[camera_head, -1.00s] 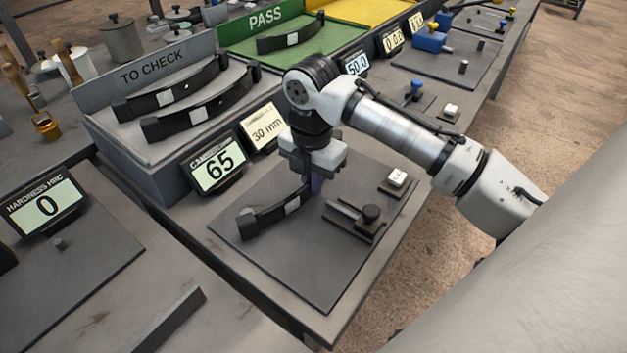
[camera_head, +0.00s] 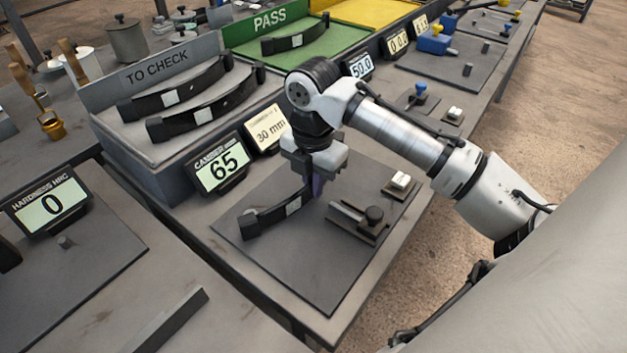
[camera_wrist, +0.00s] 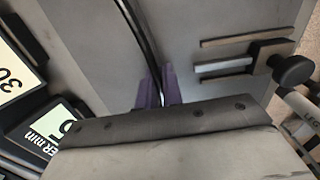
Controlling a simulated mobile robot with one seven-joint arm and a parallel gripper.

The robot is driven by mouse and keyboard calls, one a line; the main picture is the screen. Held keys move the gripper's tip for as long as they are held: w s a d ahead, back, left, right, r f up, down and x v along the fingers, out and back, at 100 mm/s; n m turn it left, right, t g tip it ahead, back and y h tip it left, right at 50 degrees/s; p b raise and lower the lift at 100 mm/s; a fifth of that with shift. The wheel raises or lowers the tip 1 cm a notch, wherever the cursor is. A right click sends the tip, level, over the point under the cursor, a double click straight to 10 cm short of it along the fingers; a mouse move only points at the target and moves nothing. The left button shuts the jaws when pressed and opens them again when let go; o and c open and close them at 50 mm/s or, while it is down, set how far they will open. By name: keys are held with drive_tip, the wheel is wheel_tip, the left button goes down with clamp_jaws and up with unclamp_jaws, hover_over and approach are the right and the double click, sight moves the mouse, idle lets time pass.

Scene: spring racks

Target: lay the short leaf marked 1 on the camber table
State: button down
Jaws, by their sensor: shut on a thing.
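A dark curved leaf (camera_head: 268,216) with a pale label is at the camber table (camera_head: 300,278), a grey plate with a display reading 65 behind it. I cannot read the label's mark. My gripper (camera_head: 318,186) points down over the plate, its purple fingers shut on the leaf toward its right part. In the wrist view the leaf (camera_wrist: 138,35) runs as a dark strip down between the purple fingertips (camera_wrist: 158,90). The leaf's far right end is hidden behind my gripper. I cannot tell whether the leaf fully touches the plate.
A slide with a black knob (camera_head: 358,220) and a white button (camera_head: 401,181) are right of my gripper. Two more leaves (camera_head: 205,101) lie in the TO CHECK rack (camera_head: 165,150); another (camera_head: 296,40) lies on the green PASS tray (camera_head: 335,48). The plate's front is clear.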

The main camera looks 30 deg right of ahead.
drive_tip(key=shift+f, duration=0.1)
drive_tip(key=c, duration=1.5)
unclamp_jaws()
drive_tip(key=shift+o, duration=0.5)
drive_tip(key=o, duration=0.4)
drive_tip(key=shift+r+p, duration=3.65)
drive_tip(key=shift+r, duration=0.35)
